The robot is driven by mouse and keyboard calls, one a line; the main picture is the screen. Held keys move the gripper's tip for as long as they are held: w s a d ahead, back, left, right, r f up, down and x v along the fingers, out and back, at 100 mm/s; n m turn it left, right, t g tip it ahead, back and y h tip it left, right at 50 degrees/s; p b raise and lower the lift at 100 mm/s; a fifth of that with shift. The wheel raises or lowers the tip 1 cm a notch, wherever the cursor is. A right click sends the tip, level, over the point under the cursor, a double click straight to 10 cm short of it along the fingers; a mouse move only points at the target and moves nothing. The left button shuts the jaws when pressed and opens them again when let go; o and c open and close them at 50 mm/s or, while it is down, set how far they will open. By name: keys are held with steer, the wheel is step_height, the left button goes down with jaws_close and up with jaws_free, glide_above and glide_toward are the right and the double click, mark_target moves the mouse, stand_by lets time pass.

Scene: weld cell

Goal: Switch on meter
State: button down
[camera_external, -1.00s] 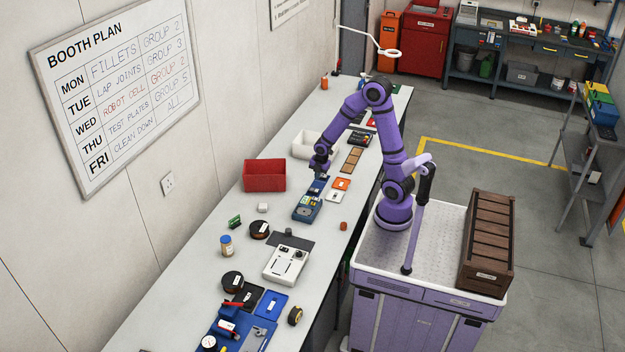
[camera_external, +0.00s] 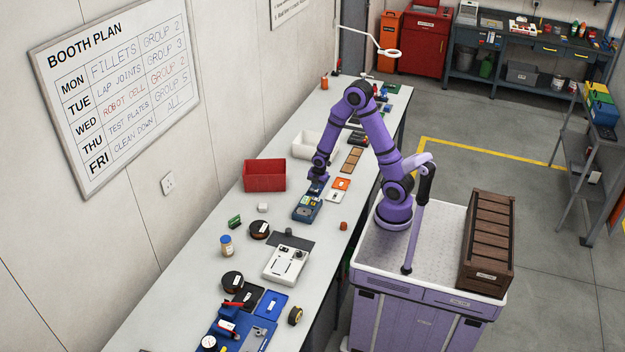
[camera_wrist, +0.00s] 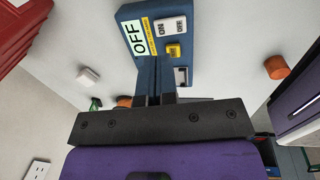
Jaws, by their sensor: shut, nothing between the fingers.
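The meter (camera_external: 306,209) is a blue box lying on the bench. In the wrist view the meter (camera_wrist: 148,62) has a pale display (camera_wrist: 134,37) reading OFF, a white ON button (camera_wrist: 160,28), a white OFF button (camera_wrist: 180,25) and a yellow button (camera_wrist: 173,51). My gripper (camera_external: 317,187) is low over the meter's far end. In the wrist view my gripper's fingers (camera_wrist: 155,77) are together and empty, in front of the meter's lower part, which they partly hide. I cannot tell whether the tips touch it.
A red bin (camera_external: 264,176) and a white bin (camera_external: 309,145) stand behind, along the wall side. An orange piece (camera_external: 341,184) and a white plate (camera_external: 335,196) lie right of the meter. A grey-white box (camera_external: 287,264) sits nearer the camera. A small brown cylinder (camera_external: 343,226) stands near the bench edge.

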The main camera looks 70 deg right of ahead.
mark_target(316, 199)
steer(key=shift+w+f, duration=0.25)
steer(key=shift+f, duration=1.4)
steer(key=shift+w+f, duration=0.2)
steer(key=shift+f, duration=1.4)
steer(key=shift+w+f+g, duration=0.15)
steer(key=shift+f+g, duration=0.05)
steer(key=shift+g, duration=0.1)
steer(key=shift+s, duration=0.3)
steer(key=shift+s+r, duration=0.2)
steer(key=shift+s, duration=0.35)
steer(key=shift+r, duration=0.1)
